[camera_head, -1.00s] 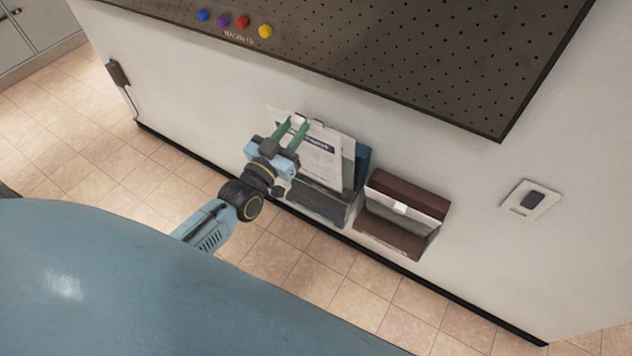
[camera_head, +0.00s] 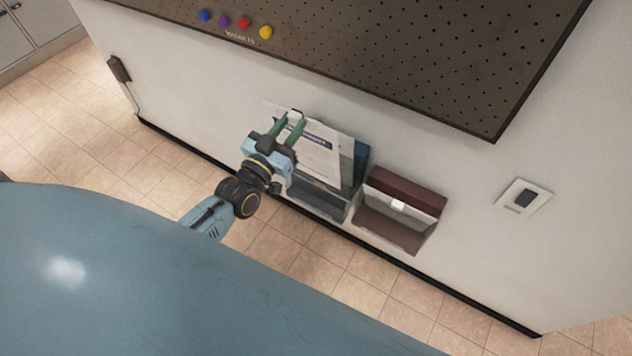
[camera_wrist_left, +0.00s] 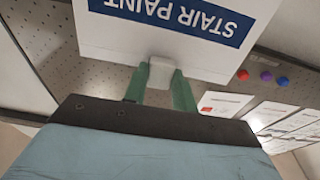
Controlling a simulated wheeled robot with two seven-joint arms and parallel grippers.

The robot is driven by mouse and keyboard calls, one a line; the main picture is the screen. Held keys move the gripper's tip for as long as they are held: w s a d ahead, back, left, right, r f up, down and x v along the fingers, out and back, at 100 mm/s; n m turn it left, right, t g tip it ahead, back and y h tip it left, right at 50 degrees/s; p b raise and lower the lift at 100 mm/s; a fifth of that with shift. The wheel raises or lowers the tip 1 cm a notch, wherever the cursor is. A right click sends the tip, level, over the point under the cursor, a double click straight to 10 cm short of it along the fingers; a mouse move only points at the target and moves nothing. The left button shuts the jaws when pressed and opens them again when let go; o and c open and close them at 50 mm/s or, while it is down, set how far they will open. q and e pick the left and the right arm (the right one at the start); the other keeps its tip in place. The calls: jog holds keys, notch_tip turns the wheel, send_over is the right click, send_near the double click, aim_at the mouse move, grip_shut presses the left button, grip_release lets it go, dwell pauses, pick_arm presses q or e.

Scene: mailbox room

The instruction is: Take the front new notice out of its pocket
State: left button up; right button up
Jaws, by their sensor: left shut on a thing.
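The front new notice, a white sheet with a dark blue heading, shows in the head view (camera_head: 320,163). It also shows in the left wrist view (camera_wrist_left: 120,38), upside down, with "STAIR PAINT" readable. My left gripper (camera_head: 294,127) is shut on its edge; in the wrist view the green fingers (camera_wrist_left: 160,88) close on a pale tab at that edge. The notice stands tilted in front of the grey wall pocket (camera_head: 312,198). Whether its lower edge is still inside the pocket I cannot tell. My right gripper is out of view.
A brown pocket (camera_head: 385,228) with a white tab hangs to the right. Above is a dark pegboard (camera_head: 400,60) with several coloured magnets (camera_head: 244,24) at its left. A wall switch (camera_head: 525,198) is at the right. Tiled floor is clear below.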

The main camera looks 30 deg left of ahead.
pick_arm(q)
jog(key=shift+s+a+p, duration=0.1)
jog(key=shift+s+p, duration=0.45)
jog(key=shift+s, duration=0.55)
jog(key=shift+s+p, duration=0.5)
jog(key=shift+s, duration=0.4)
jog(key=shift+s+a+p, duration=0.15)
jog(key=shift+s+p, duration=0.35)
jog(key=shift+s, duration=0.85)
jog(key=shift+s+a+p, duration=0.1)
jog(key=shift+s+p, duration=0.35)
jog(key=shift+s, duration=0.85)
